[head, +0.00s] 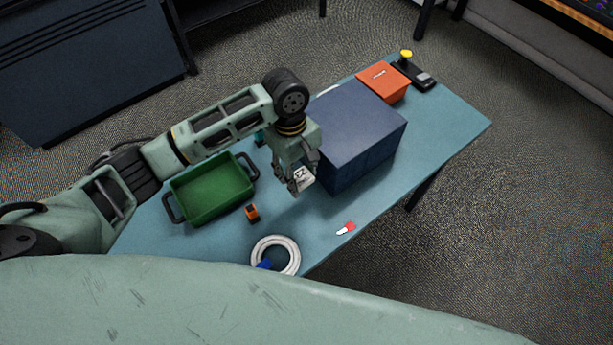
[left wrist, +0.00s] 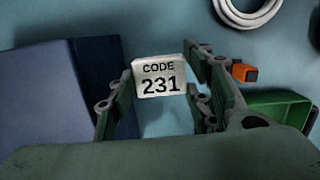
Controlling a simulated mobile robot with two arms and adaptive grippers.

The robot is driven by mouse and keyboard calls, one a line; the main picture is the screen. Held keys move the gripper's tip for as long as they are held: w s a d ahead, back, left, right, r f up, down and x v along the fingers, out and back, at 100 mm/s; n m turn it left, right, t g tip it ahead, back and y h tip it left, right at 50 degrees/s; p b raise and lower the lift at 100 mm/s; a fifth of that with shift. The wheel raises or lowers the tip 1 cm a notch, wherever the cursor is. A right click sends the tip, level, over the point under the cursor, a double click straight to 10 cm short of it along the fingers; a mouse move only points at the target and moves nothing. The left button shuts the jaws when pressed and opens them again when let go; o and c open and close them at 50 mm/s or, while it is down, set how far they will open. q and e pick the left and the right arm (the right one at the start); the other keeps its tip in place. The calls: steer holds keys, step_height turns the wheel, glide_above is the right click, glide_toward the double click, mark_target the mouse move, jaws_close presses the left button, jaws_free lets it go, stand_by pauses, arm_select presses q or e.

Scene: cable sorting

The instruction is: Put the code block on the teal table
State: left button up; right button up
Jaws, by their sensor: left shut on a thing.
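The code block (left wrist: 159,78) is a small white block with "CODE 231" in black in the left wrist view. It also shows in the head view (head: 302,176), partly covered by the fingers. My left gripper (head: 296,184) is shut on it, with a finger at each side in the left wrist view (left wrist: 162,95). The block is over the teal table (head: 452,125), just left of a dark blue box. I cannot tell whether it touches the tabletop. My right gripper is not in view.
The blue box (head: 358,125) stands right of my left gripper. A green bin (head: 211,190) stands to the left. A small orange-black item (head: 252,213), a white cable coil (head: 290,257) and a red-white item (head: 346,229) lie in front. An orange box (head: 384,85) and a yellow-topped joystick (head: 406,56) stand at the far end.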

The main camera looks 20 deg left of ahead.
mark_target(297, 175)
arm_select(q)
step_height(297, 175, down, 4)
steer(key=shift+a+f, duration=0.1)
steer(key=shift+f, duration=0.35)
step_height(297, 175, down, 2)
steer(key=shift+s+f, duration=0.1)
steer(key=shift+f, duration=0.8)
steer(key=o, duration=1.1)
steer(key=shift+o, duration=0.2)
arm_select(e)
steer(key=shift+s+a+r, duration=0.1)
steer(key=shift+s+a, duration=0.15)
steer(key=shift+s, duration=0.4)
